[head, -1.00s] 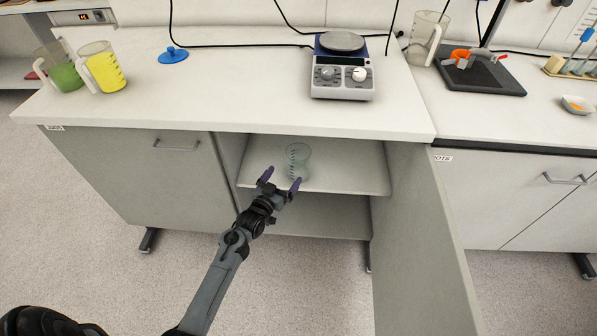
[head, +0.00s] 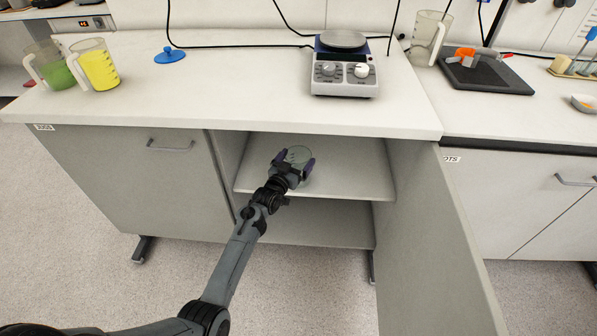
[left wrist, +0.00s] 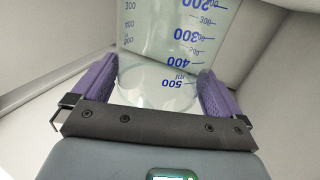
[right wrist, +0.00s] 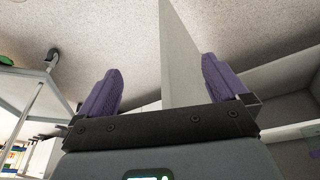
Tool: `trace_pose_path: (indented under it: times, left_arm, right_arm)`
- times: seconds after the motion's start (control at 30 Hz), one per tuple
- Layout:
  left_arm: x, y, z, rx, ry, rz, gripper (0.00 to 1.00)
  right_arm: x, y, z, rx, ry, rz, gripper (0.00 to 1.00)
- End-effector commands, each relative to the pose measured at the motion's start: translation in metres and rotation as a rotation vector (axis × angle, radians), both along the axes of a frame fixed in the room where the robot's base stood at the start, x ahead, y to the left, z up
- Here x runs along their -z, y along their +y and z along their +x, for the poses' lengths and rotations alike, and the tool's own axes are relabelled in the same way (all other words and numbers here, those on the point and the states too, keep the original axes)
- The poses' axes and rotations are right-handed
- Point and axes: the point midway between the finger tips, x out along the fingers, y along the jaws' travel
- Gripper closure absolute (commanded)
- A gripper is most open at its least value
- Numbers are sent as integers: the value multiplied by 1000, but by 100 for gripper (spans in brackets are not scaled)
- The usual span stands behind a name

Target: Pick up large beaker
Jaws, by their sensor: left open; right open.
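The large beaker (head: 298,154) is clear glass and stands on the shelf inside the open cabinet. In the left wrist view the beaker (left wrist: 178,42) shows blue volume marks and fills the space between the fingers. My left gripper (head: 292,166) is open, with one purple finger on each side of the beaker; it also shows in the left wrist view (left wrist: 158,90). I cannot tell whether the fingers touch the glass. In the head view the gripper hides the beaker's lower part. My right gripper (right wrist: 165,85) is open and empty, with the cabinet door's edge beyond it.
The cabinet shelf (head: 350,178) lies under the worktop (head: 240,108), whose edge overhangs it. The open door (head: 430,240) stands to the right.

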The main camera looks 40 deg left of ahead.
Motion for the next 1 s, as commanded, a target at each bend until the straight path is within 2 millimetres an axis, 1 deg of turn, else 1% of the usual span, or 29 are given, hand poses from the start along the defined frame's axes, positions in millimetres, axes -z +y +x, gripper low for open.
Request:
trace_pose_path:
  times: [0.27, 0.37, 0.5, 0.67, 1.0]
  left_arm:
    - [0, 1, 2, -1, 1, 1, 0]
    - [0, 1, 2, -1, 1, 1, 14]
    - [0, 1, 2, -1, 0, 1, 35]
    - [-1, 1, 2, -1, 0, 1, 60]
    - [-4, 1, 2, -1, -2, 1, 60]
  right_arm:
    - [1, 0, 0, 0, 0, 0, 0]
    - [1, 0, 0, 0, -1, 0, 0]
    - [1, 0, 0, 0, -1, 0, 0]
    - [1, 0, 0, 0, -1, 0, 0]
    - [-2, 0, 0, 0, -1, 0, 0]
